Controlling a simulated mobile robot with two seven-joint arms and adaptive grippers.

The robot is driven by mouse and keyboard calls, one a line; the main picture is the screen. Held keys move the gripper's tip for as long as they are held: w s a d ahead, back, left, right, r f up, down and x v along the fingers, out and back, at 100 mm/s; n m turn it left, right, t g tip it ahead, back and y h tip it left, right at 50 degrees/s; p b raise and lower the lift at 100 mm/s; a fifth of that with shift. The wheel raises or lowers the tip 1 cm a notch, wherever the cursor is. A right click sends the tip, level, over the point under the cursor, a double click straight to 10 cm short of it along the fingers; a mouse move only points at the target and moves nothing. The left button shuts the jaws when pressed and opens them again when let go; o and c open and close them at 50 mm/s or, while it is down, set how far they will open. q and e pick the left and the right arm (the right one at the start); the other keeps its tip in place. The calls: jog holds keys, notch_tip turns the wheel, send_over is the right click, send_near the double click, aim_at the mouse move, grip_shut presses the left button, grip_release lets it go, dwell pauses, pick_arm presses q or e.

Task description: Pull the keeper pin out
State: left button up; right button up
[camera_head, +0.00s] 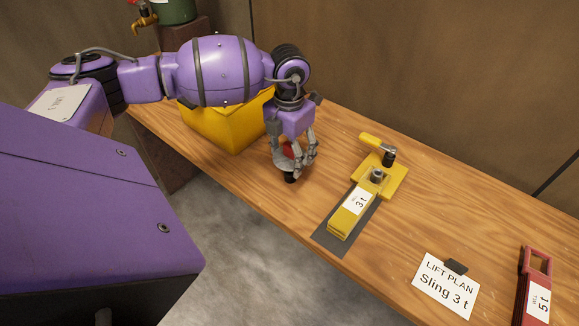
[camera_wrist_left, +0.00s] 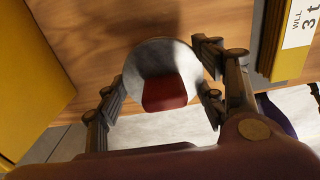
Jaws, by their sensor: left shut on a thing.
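My left gripper (camera_head: 293,160) hangs fingers-down over the table's front part, between the yellow bin and the yellow sling. It is shut on a round grey piece with a red part (camera_wrist_left: 165,92), which shows between the fingers in the left wrist view. A dark tip shows below the fingers in the head view. I cannot tell whether this is the keeper pin. To the right, apart from the gripper, a yellow plate (camera_head: 397,183) carries a grey round fitting (camera_head: 377,175) and a yellow-handled lever (camera_head: 374,142). My right gripper is not in view.
A yellow sling (camera_head: 350,213) marked 3 t lies on a dark strip (camera_head: 327,240). A yellow bin (camera_head: 226,127) stands left of the gripper. A "LIFT PLAN Sling 3 t" card (camera_head: 445,287) and a red 5 t piece (camera_head: 537,262) lie right. Bare wood (camera_head: 345,128) lies behind the gripper.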

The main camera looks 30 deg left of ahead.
aim_at(289, 144)
pick_arm(q)
jog(key=shift+r+p, duration=0.6)
jog(key=shift+r, duration=1.45)
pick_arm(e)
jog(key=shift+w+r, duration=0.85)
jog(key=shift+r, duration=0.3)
